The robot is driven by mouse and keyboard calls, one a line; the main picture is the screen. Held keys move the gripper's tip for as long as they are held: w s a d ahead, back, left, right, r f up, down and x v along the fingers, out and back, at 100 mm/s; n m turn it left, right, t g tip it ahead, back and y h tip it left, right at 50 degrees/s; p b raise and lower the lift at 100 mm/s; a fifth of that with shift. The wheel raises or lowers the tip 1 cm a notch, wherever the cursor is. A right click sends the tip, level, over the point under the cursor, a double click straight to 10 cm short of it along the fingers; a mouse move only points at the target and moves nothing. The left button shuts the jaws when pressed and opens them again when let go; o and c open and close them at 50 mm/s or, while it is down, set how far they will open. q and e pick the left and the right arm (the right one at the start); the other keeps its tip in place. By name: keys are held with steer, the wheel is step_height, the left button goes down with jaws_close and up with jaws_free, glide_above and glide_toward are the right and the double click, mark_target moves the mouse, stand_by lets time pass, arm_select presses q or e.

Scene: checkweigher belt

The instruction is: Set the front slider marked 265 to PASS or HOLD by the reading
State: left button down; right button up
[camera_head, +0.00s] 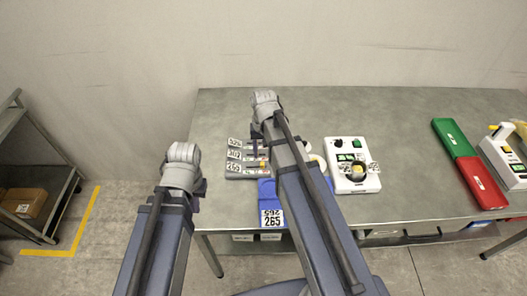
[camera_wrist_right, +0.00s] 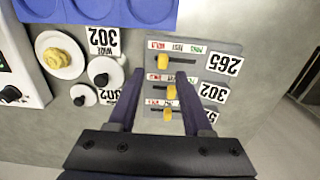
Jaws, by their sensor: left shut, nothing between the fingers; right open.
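The grey slider panel (camera_wrist_right: 205,58) lies below my right gripper, with its sliders in rows. In the right wrist view, the row labelled 265 (camera_wrist_right: 223,64) is farthest from the gripper's base. Its yellow knob (camera_wrist_right: 163,62) sits toward the red-marked end of the strip, on the left there. My right gripper (camera_wrist_right: 157,80) is open, its fingers over the panel to either side of the knobs; contact cannot be told. The panel also shows left of my right arm in the head view (camera_head: 240,172). The white unit (camera_head: 345,183) has a green display, too small to read. My left gripper (camera_head: 199,192) is shut, mostly hidden, left of the panel.
A blue tray (camera_head: 266,195) with a 265 card lies in front of the panel, partly behind my right arm. Round white pieces (camera_wrist_right: 104,72) lie beside the panel. Green (camera_head: 449,137) and red (camera_head: 481,184) boxes are at the right. The table's far left is clear.

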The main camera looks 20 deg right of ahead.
step_height(320, 180, up, 3)
steer(key=shift+f+p, duration=0.2)
steer(key=shift+p, duration=0.55)
arm_select(q)
step_height(320, 180, up, 3)
steer(key=shift+f, duration=0.2)
arm_select(e)
steer(key=s+a+n+h, duration=0.1)
steer(key=s+a+n, duration=0.6)
steer(key=s+a, duration=0.6)
steer(key=shift+s+a, duration=0.2)
steer(key=shift+s, duration=0.25)
stand_by(1.5)
